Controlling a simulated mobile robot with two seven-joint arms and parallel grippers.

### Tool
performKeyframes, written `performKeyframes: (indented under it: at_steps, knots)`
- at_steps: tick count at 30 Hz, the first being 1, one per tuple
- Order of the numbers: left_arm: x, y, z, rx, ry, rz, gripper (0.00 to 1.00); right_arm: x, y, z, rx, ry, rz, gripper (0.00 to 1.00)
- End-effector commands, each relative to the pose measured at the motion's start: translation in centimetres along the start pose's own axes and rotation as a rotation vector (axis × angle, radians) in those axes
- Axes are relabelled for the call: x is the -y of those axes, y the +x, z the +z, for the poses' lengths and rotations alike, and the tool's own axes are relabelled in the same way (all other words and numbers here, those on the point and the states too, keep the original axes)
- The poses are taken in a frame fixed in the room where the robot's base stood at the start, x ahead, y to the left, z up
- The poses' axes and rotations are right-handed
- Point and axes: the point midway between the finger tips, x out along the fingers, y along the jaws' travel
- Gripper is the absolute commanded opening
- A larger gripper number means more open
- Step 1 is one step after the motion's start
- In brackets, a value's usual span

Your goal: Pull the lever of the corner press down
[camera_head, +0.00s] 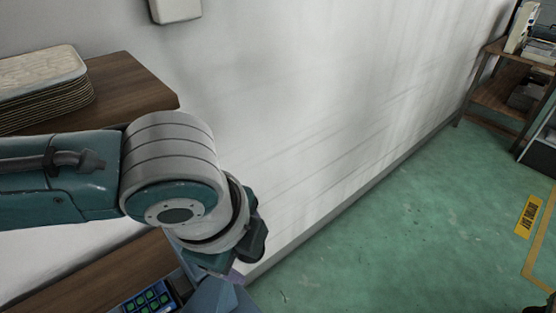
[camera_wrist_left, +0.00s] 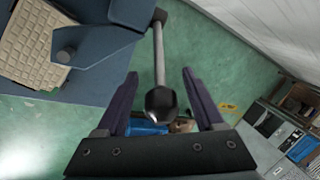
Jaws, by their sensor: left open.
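The press is a blue machine body (camera_wrist_left: 85,45) at the upper left of the left wrist view; part of it shows at the bottom of the head view (camera_head: 212,296). Its lever is a metal rod (camera_wrist_left: 160,55) with a dark round knob (camera_wrist_left: 161,103). In the left wrist view my left gripper (camera_wrist_left: 160,76) is open, with one finger on each side of the lever and the knob between them. Gaps show on both sides. In the head view my arm's wrist hides the lever, and the gripper (camera_head: 238,274) shows only partly. My right gripper is not in view.
A control panel with green buttons (camera_head: 150,298) is beside the press. A stack of tray panels (camera_head: 40,75) lies on a wooden shelf (camera_head: 125,88) above my arm. A white wall (camera_head: 320,90) runs behind. Green floor (camera_head: 390,230) is clear to the right.

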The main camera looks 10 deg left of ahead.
Motion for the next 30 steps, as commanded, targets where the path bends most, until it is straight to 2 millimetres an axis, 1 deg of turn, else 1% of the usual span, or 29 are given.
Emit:
performKeyframes:
  at_steps: [1, 2, 18, 20, 30]
  knots:
    - [0.00, -0.01, 0.00, 0.000, 0.000, 0.000, 0.70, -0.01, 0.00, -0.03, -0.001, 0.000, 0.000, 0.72]
    - [0.00, -0.02, 0.00, 0.000, 0.000, 0.000, 0.67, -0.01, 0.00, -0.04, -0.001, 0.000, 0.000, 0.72]
    - [0.00, -0.03, 0.02, 0.000, -0.001, 0.000, 0.06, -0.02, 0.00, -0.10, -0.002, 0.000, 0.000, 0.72]
    - [0.00, -0.04, 0.02, 0.000, -0.001, 0.000, 0.00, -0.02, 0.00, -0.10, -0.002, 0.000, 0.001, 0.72]
    - [0.00, -0.04, 0.01, 0.000, -0.001, 0.001, 0.00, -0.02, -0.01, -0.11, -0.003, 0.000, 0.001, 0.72]
